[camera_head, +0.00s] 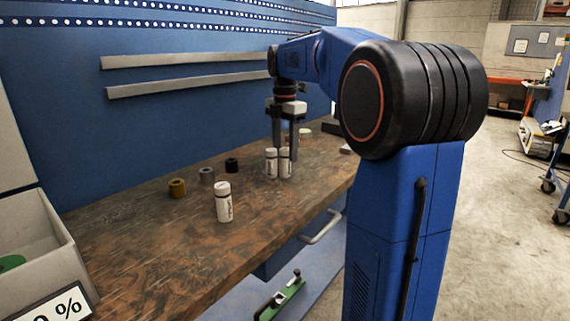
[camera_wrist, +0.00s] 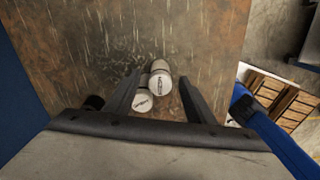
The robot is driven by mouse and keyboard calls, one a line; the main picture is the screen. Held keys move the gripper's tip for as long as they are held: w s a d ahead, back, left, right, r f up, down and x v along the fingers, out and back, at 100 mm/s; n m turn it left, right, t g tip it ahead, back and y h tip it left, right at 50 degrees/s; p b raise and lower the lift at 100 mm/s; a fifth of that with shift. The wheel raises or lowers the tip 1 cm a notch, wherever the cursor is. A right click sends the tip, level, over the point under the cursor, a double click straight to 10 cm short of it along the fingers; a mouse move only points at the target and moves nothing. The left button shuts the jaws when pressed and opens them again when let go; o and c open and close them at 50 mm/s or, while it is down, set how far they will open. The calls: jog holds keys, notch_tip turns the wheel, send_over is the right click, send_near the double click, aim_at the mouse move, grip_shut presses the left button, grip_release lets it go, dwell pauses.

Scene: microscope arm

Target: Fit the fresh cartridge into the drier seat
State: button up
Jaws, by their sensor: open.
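Two white capped cartridges stand close together on the bench below my gripper (camera_head: 284,149): a left one (camera_head: 271,165) and a right one (camera_head: 285,166). In the wrist view, two white cylinders, one (camera_wrist: 161,84) farther up and one (camera_wrist: 144,101) nearer, show between my open fingers, which hold nothing. My fingertips overlap the right cartridge's top in the head view; whether they touch it I cannot tell. A third white cartridge (camera_head: 223,203) stands alone nearer the camera. Labels are too small to tell which is fresh. I cannot make out the drier seat.
Gold (camera_head: 177,188), grey (camera_head: 207,176) and black (camera_head: 231,165) short cylinders stand along the back of the bench (camera_head: 165,245). A grey bin (camera_head: 35,240) with a percent label is at left. The bench front is clear. A blue wall (camera_head: 90,120) rises behind.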

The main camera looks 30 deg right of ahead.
jog(key=shift+f, duration=0.35)
jog(key=c, duration=1.3)
jog(key=shift+o, duration=0.2)
jog(key=shift+r, duration=0.1)
notch_tip(320, 180, up, 18)
